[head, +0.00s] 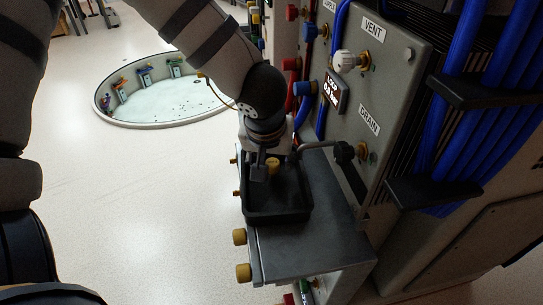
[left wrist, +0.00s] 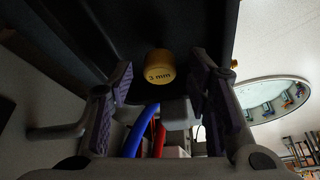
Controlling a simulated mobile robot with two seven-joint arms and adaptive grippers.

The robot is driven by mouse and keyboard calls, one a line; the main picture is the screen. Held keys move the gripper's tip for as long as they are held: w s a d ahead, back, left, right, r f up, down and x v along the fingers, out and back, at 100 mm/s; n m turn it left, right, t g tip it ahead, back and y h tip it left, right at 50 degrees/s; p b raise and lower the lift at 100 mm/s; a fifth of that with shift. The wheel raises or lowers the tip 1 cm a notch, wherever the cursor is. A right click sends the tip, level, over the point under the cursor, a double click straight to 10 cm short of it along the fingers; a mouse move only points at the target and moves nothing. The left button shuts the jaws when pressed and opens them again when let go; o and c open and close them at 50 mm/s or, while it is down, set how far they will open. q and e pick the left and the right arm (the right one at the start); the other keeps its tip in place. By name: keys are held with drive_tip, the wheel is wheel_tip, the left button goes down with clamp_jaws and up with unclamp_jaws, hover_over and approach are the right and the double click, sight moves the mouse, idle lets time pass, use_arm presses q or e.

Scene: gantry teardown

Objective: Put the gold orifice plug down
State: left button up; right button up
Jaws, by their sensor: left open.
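The gold orifice plug (head: 272,164) is in the black tray (head: 279,217), near its far end. In the left wrist view the plug (left wrist: 159,66) shows its round face, marked "3 mm". My left gripper (head: 264,168) reaches down into the tray from above. In the left wrist view its two fingers (left wrist: 162,80) stand apart on either side of the plug, with a visible gap on each side. Whether the plug rests fully on the tray floor is hard to tell. My right gripper is in neither view.
The tray sits on a grey metal ledge (head: 305,262) with gold knobs (head: 239,236) along its left edge. Open floor lies left.

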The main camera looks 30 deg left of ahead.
use_arm(q)
drive_tip(key=p+v, duration=0.2)
drive_tip(key=v, duration=1)
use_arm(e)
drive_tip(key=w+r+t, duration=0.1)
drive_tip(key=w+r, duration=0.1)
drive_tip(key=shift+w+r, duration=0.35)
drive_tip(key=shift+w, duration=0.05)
